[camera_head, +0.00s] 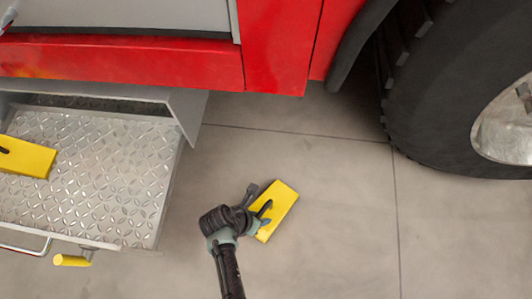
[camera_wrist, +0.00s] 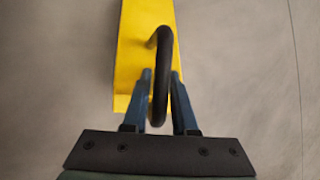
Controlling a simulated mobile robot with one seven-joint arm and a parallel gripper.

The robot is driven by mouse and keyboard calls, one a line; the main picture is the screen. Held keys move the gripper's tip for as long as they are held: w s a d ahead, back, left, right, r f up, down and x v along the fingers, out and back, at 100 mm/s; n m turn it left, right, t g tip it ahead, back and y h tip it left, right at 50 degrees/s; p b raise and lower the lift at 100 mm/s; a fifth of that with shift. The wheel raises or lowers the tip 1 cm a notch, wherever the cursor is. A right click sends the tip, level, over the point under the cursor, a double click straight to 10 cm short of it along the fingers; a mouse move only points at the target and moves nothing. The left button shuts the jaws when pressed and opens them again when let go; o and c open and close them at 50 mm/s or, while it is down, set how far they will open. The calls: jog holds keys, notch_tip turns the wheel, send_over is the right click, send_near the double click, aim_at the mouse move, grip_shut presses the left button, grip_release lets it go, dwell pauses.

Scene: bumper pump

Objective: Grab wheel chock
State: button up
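The wheel chock is a yellow block with a dark bent handle. In the head view this yellow chock (camera_head: 283,203) lies on the floor between the metal step and the tyre. In the wrist view the chock (camera_wrist: 145,45) runs away from my gripper, and its handle (camera_wrist: 161,75) curves back between the two fingers. My gripper (camera_head: 258,208) is at the chock's left side, its fingers apart on either side of the handle. In the wrist view the gripper (camera_wrist: 161,85) has a finger close to each side of the handle; a firm grip is not visible.
A diamond-plate step (camera_head: 95,165) stands at left, with another yellow block (camera_head: 28,157) on it. The red truck body (camera_head: 130,62) spans the top, and a large tyre (camera_head: 430,110) is at right. The concrete floor (camera_head: 340,240) around the chock is clear.

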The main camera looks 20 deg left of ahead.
grip_shut()
dwell(1.3)
jog(key=shift+w+r, duration=0.1)
jog(key=shift+r, duration=0.05)
